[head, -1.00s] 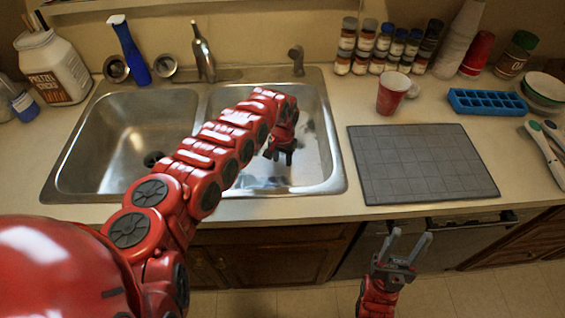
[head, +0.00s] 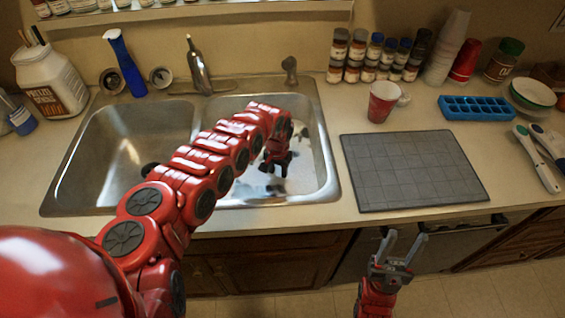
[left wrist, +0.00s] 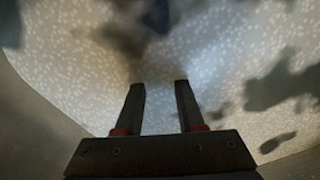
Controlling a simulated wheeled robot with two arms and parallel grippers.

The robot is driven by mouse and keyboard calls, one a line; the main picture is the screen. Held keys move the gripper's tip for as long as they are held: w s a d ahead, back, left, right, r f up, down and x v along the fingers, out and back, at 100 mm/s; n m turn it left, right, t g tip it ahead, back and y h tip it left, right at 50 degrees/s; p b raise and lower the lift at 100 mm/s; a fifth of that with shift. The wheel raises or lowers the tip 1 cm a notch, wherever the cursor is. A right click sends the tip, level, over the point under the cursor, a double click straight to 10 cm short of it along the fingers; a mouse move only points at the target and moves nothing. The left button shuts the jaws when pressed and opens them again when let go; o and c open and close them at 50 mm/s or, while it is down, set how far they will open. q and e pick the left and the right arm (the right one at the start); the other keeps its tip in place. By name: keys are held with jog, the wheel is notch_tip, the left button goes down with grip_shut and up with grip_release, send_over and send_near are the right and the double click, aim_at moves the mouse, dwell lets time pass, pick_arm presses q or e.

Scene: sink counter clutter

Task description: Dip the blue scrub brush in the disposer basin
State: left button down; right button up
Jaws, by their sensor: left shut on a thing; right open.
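My left gripper (head: 274,166) is low inside the right sink basin (head: 328,188), pointing down over whitish, dark-patched water or suds. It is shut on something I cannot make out. In the left wrist view its fingers (left wrist: 160,105) stand apart, with a blurred dark bluish shape (left wrist: 157,14) beyond them. I cannot clearly identify the blue scrub brush there. The left basin (head: 120,140) looks empty, with a black drain piece (head: 150,169) partly behind my arm. Which basin has the disposer is unclear. My right gripper (head: 400,250) is open and empty in front of the counter.
A faucet (head: 198,68) and a blue spray bottle (head: 126,65) stand behind the sink. A grey mat (head: 415,170) lies right of it, bare. Beyond are a red cup (head: 382,102), a blue ice tray (head: 483,107) and white-handled utensils (head: 540,160). A white jar (head: 50,80) stands left.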

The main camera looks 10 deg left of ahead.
dwell(0.3)
pick_arm(q)
jog(key=shift+w+f+b, duration=0.15)
jog(key=shift+w+b, duration=0.1)
jog(key=shift+b, duration=0.25)
jog(key=shift+w+a+b, duration=0.2)
jog(key=shift+w+b, duration=0.2)
jog(key=shift+b, duration=0.25)
jog(key=shift+r, duration=0.2)
jog(key=shift+s+d+r+p, duration=0.1)
jog(key=shift+s+p, duration=0.15)
jog(key=shift+p, duration=0.55)
jog(key=shift+s+p, duration=0.4)
jog(key=shift+p, duration=0.15)
